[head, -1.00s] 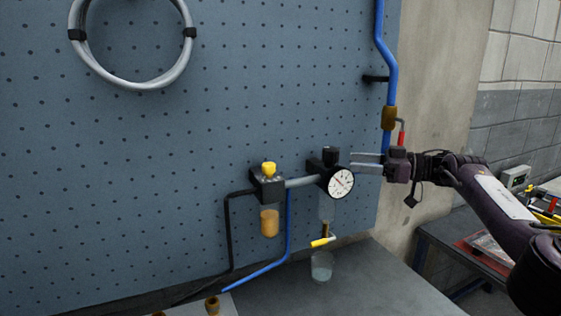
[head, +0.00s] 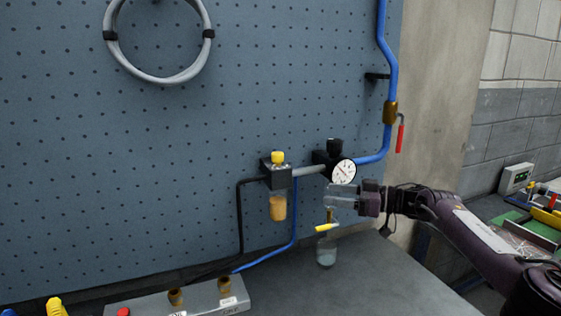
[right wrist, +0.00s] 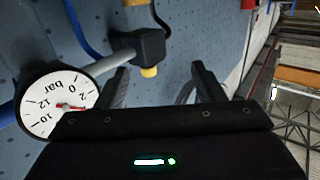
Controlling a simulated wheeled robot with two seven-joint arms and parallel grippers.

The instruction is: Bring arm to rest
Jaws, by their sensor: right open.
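My right gripper (head: 337,196) is open and empty, its two fingers pointing left. In the head view it shows just below the round white pressure gauge (head: 343,171) and above the yellow-handled drain valve (head: 327,227). The right wrist view shows the fingers (right wrist: 160,82) apart, the gauge (right wrist: 60,104) to their left and the yellow knob (right wrist: 149,71) in the gap between them in the picture. Whether the gripper touches the regulator assembly cannot be told. My left gripper is not in view.
A red-handled valve (head: 400,138) hangs from the blue pipe (head: 390,60). A clear jar (head: 326,253) stands under the drain. A grey manifold (head: 190,299) with brass fittings lies at the front. A bench with a meter (head: 515,178) stands at the right.

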